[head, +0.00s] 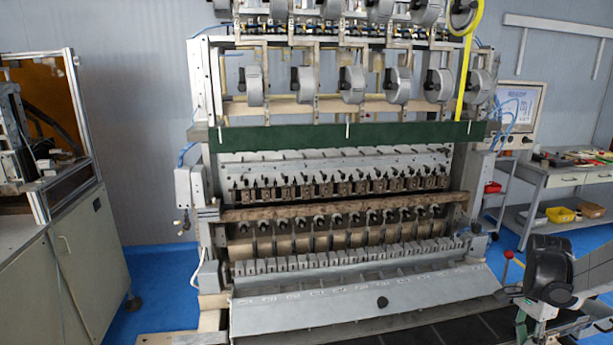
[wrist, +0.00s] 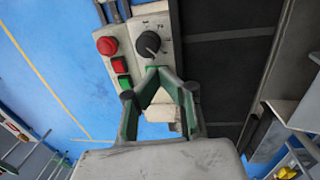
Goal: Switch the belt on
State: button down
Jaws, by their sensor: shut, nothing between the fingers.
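A light grey control box shows in the wrist view (wrist: 137,22). My gripper (wrist: 158,71) is shut and empty. Its green-and-grey fingertips meet just below the knob in the picture, right of the green button; I cannot tell whether they touch the box. The dark belt (wrist: 222,65) runs to the right of the box. It also shows at the bottom of the head view (head: 455,333).
The coil winder (head: 345,290) fills the middle of the head view. A framed machine cabinet (head: 85,260) stands at the left. A workbench (head: 570,178) with tools and bins is at the right. Blue floor (wrist: 50,75) is open left of the control box.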

jog(key=shift+r, duration=0.1)
jog(key=shift+r+p, duration=1.6)
jog(key=shift+r, duration=1.8)
jog(key=shift+a+r, duration=0.15)
jog(key=shift+a, duration=0.1)
jog(key=s+a+r+n+t+b, duration=0.2)
jog(key=s+a+r+n, duration=0.15)
jog(key=a, duration=0.45)
jog(key=s+a+r+n+t+b, duration=0.1)
jog(key=s+a+r+n+t, duration=0.2)
jog(key=a, duration=0.5)
jog(key=s+a+r+n+t+b, duration=0.1)
jog(key=s+a+r+n+b, duration=0.2)
jog(key=a, duration=0.5)
jog(key=s+a+f+n+t, duration=0.2)
jog(key=s+a+n, duration=0.4)
jog(key=a, duration=0.2)
jog(key=shift+t, duration=0.3)
